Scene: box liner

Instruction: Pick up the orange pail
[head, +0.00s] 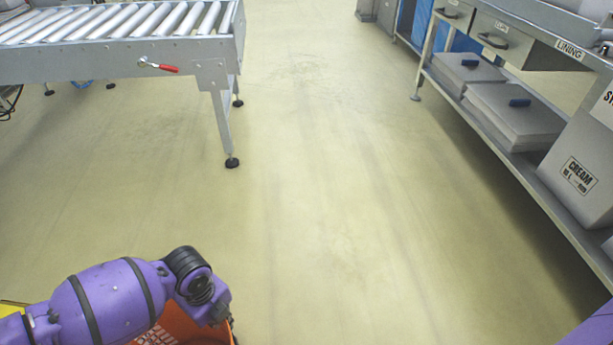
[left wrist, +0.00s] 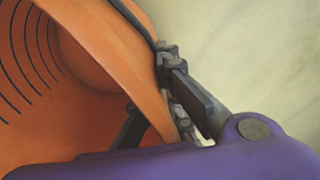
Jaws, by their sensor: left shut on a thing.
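The orange pail (head: 172,326) shows in part at the bottom left of the head view, below my left arm and cut off by the frame edge. In the left wrist view the pail (left wrist: 85,70) fills the left side, with dark curved marks inside it. My left gripper (left wrist: 160,104) is shut on the pail's rim, one dark finger on the inner side and one on the outer side. In the head view its fingers are hidden behind my purple wrist. My right gripper is not in view.
A roller conveyor (head: 120,60) with a red-handled lever stands at the upper left, its leg (head: 224,125) on the floor. A metal workbench (head: 535,45) with drawers, lidded bins (head: 515,115) and a CREAM box (head: 580,175) lines the right. The floor (head: 320,200) between is clear.

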